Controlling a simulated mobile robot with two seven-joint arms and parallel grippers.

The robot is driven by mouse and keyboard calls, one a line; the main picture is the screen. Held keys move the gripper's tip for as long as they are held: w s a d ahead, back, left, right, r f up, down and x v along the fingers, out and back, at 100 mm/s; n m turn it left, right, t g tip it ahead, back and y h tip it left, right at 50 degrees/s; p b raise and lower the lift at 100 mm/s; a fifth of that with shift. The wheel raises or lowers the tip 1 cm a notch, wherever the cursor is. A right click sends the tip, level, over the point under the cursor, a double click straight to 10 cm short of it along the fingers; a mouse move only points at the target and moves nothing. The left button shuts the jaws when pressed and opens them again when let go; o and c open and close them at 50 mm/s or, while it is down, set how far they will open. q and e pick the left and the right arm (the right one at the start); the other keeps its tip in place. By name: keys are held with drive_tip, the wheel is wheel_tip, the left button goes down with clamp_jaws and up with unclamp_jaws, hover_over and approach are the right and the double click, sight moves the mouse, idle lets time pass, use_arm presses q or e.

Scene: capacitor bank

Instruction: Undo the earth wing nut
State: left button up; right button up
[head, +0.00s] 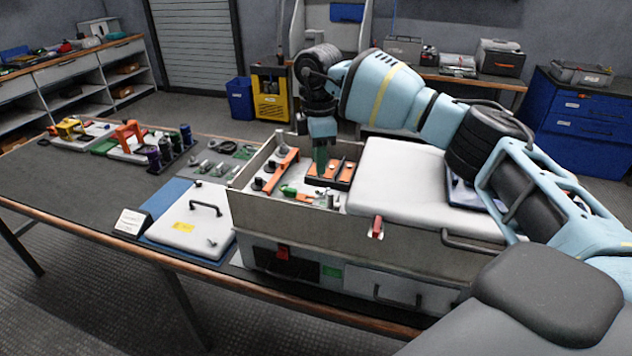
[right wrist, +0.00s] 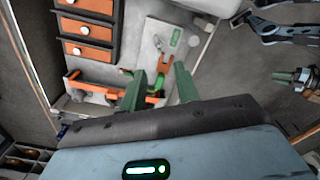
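The grey capacitor bank case (head: 330,222) stands on the bench with its left part open. A small green fitting (head: 288,190), likely the earth terminal, sits near its front inside wall. Its wing shape is too small to make out. My right gripper (head: 321,163) points down into the open part, behind and to the right of the fitting. In the right wrist view its green fingers (right wrist: 160,76) are apart, with no object clearly held between them. A green piece (right wrist: 127,74) shows beside the left finger, partly hidden by it.
Orange blocks (head: 333,172) and an orange bar (head: 282,170) with dark posts are inside the case. Its walls rise around the gripper. A white cover panel (head: 187,228) lies to the left on a blue mat (head: 168,200). Tools (head: 222,147) lie behind.

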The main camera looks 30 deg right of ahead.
sight(323, 191)
wheel_tip(323, 191, down, 8)
drive_tip(key=shift+r, duration=0.2)
drive_tip(key=shift+c, duration=0.2)
drive_tip(key=shift+a, duration=0.1)
clamp_jaws()
